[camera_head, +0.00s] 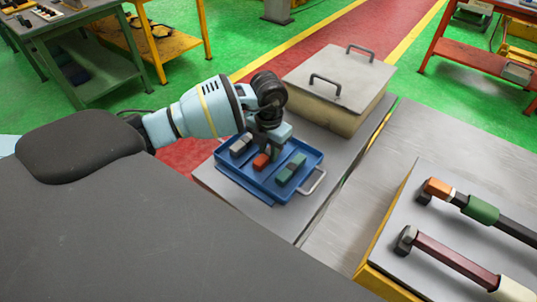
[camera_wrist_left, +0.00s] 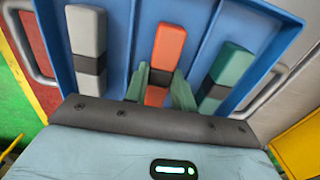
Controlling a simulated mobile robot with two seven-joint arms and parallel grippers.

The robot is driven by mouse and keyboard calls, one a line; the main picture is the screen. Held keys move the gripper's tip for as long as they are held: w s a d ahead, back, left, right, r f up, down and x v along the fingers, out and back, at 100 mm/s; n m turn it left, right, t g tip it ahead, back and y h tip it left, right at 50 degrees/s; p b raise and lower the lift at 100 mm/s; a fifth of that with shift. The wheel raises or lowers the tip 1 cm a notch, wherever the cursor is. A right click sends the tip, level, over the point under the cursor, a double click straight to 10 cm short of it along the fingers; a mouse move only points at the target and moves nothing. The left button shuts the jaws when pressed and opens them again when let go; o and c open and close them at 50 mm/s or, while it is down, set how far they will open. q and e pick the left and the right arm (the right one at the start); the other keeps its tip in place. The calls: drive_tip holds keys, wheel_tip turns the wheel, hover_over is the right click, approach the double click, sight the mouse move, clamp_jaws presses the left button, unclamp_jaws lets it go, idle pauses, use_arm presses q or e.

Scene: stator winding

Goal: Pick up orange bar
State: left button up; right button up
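The orange bar (camera_head: 261,161) lies in the middle compartment of a blue tray (camera_head: 249,187). In the left wrist view the orange bar (camera_wrist_left: 167,45) has a dark band across it. My left gripper (camera_head: 267,148) points down over the tray. In the left wrist view its two greenish fingers (camera_wrist_left: 161,80) stand on either side of the bar near the band, close to its sides. I cannot tell whether they touch or clamp it. The fingertips are partly hidden in the head view. My right gripper is not in view.
A grey bar (camera_wrist_left: 87,40) and a green bar (camera_wrist_left: 228,70) lie in the side compartments. The tray has metal handles (camera_head: 314,182). A lidded box (camera_head: 340,75) stands behind it. Hammer-like tools (camera_head: 440,255) lie on a panel at the right.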

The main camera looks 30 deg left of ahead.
sight(268, 152)
use_arm(q)
clamp_jaws()
drive_tip(key=shift+r, duration=0.15)
drive_tip(key=shift+r, duration=0.55)
wheel_tip(268, 152, up, 2)
drive_tip(key=shift+r, duration=0.25)
drive_tip(key=s+d, duration=0.3)
drive_tip(key=s, duration=0.1)
drive_tip(key=s+d, duration=0.4)
drive_tip(key=s+d+r, duration=0.1)
drive_tip(key=s+d, duration=0.2)
drive_tip(key=s, duration=0.1)
drive_tip(key=shift+s+d, duration=0.1)
drive_tip(key=shift+d, duration=0.1)
